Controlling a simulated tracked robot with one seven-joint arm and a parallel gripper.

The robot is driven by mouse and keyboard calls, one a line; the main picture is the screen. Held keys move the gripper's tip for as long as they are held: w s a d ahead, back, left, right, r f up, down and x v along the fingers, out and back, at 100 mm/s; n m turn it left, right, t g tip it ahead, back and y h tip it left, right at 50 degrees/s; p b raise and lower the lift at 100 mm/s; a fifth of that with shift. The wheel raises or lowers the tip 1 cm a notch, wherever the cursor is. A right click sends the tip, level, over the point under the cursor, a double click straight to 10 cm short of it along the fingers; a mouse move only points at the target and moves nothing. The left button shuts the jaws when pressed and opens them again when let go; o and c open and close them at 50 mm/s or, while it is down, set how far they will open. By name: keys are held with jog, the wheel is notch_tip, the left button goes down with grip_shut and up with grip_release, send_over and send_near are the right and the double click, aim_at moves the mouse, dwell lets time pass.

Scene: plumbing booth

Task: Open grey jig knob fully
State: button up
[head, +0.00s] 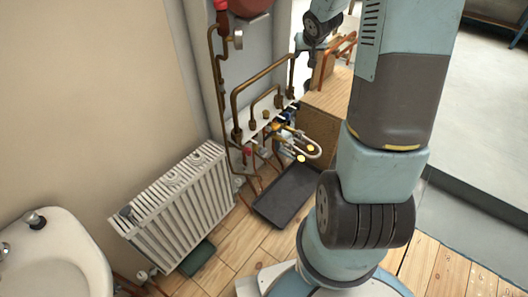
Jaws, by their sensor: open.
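The jig is a pale board (262,128) with copper and brass pipes and several small valves, low on the wall at the middle of the head view. Small yellow, red and blue parts show on and around it. I cannot pick out the grey knob or its position at this size. A far section of my arm (322,22) shows at the top, above and to the right of the pipes. I cannot make out my gripper or its fingers, nor whether anything touches the knob.
A black tray (287,195) lies on the wood floor below the jig. A white radiator (178,205) stands to its left, and a white basin (48,262) is at the lower left. A wooden box (320,122) stands right of the pipes.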

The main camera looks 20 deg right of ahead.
jog(key=w+d+f+y, duration=0.1)
jog(key=w+f, duration=0.1)
jog(key=f, duration=0.5)
jog(key=w+d+f+y, duration=0.1)
jog(key=w+d+f, duration=0.15)
jog(key=f, duration=0.45)
jog(key=m+t+y, duration=0.7)
jog(key=m+y, duration=0.2)
jog(key=y, duration=0.1)
send_near(265, 153)
jog(key=x, duration=1.1)
jog(key=shift+w, duration=0.1)
